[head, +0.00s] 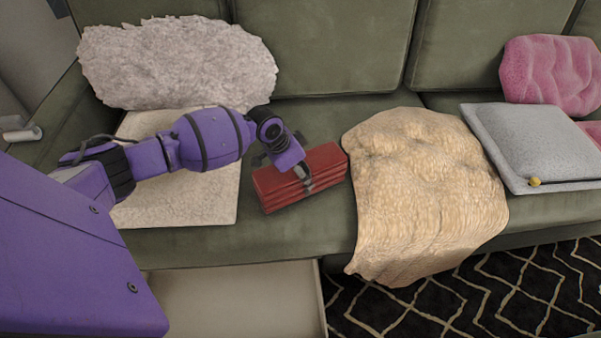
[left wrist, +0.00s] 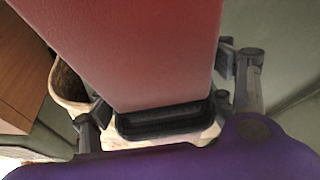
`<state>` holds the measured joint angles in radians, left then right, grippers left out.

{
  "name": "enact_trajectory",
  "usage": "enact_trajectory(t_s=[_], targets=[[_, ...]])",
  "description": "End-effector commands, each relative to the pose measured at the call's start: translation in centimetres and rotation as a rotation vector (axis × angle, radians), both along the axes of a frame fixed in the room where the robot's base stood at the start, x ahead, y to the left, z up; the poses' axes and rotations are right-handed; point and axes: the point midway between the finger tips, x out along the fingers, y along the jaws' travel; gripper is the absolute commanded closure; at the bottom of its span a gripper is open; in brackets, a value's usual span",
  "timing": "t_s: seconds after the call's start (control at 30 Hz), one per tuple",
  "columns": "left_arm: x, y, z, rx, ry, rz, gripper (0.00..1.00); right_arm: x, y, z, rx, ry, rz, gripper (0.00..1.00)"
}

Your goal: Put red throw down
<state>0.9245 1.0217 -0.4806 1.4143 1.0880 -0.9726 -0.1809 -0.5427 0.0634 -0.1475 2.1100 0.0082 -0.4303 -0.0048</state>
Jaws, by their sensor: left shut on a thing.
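The red throw (head: 318,172) is a folded, layered rectangular bundle. In the head view it is at the middle of the green sofa seat, between a cream blanket and a tan throw. My left gripper (head: 307,183) is shut on its near side. In the left wrist view the red throw (left wrist: 140,45) fills the upper middle, with the dark finger pad (left wrist: 165,120) against it. Whether the throw rests on the seat or hangs just above it, I cannot tell. My right gripper is not in view.
A tan throw (head: 425,190) drapes over the seat edge to the right. A cream blanket (head: 215,190) lies left, under my arm. A fluffy pillow (head: 180,60), a grey cushion (head: 530,145) and a pink pillow (head: 550,75) sit on the sofa. A patterned rug (head: 450,300) lies in front.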

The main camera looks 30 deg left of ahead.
Motion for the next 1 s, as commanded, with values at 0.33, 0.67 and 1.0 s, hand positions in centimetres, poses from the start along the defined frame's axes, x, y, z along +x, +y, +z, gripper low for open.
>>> enact_trajectory(t_s=[0.33,0.67,1.0], targets=[[0.16,-0.01,-0.44,0.0,-0.005,0.0,0.67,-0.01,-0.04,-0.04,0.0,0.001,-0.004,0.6],[0.09,0.03,-0.72,0.001,-0.003,0.0,0.07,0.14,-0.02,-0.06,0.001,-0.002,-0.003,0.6],[0.08,0.04,-0.14,0.001,-0.003,-0.001,0.07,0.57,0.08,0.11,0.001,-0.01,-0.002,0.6]])
